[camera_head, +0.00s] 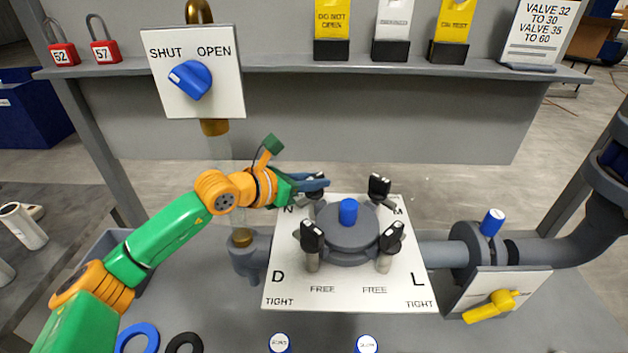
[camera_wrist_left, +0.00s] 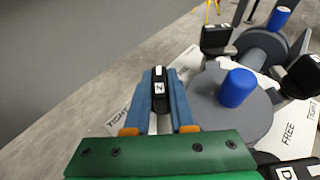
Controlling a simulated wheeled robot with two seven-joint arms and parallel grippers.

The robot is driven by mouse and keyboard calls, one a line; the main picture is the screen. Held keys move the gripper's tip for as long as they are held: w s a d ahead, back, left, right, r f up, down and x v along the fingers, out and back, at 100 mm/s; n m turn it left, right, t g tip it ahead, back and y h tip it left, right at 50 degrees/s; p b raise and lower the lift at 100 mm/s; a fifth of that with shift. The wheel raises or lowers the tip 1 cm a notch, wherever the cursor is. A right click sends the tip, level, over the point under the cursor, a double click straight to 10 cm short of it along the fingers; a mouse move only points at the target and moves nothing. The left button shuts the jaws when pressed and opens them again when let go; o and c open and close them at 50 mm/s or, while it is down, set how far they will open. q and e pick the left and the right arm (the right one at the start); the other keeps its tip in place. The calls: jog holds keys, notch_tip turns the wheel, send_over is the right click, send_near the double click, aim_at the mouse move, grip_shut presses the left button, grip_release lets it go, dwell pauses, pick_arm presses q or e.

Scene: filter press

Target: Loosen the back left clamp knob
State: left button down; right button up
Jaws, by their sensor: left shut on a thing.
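The filter press lid (camera_head: 345,232) is a grey disc with a blue knob (camera_head: 348,211) on top, on a white plate (camera_head: 290,262). Black clamp knobs stand around it. The back left clamp knob (camera_wrist_left: 159,88) sits between the blue fingers of my left gripper (camera_wrist_left: 161,100), shut on it. In the head view my left gripper (camera_head: 317,184) reaches it from the left and partly hides it. The other knobs are back right (camera_head: 379,187), front left (camera_head: 312,235) and front right (camera_head: 391,237). My right gripper is not in view.
A SHUT/OPEN panel with a blue handle (camera_head: 190,79) stands at the back left. A pipe with a yellow handle (camera_head: 496,306) lies to the right. A shelf (camera_head: 280,64) with tags and padlocks crosses the back. Blue and black rings lie at the front left.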

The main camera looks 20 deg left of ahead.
aim_at(315, 177)
pick_arm(q)
jog(key=c, duration=0.8)
grip_release()
jog(key=shift+o, duration=0.2)
notch_tip(315, 177, up, 3)
jog(key=shift+b, duration=0.35)
jog(key=s+d+r+b, duration=0.4)
jog(key=s+r, duration=0.6)
jog(key=s, duration=0.3)
jog(key=shift+s, duration=0.25)
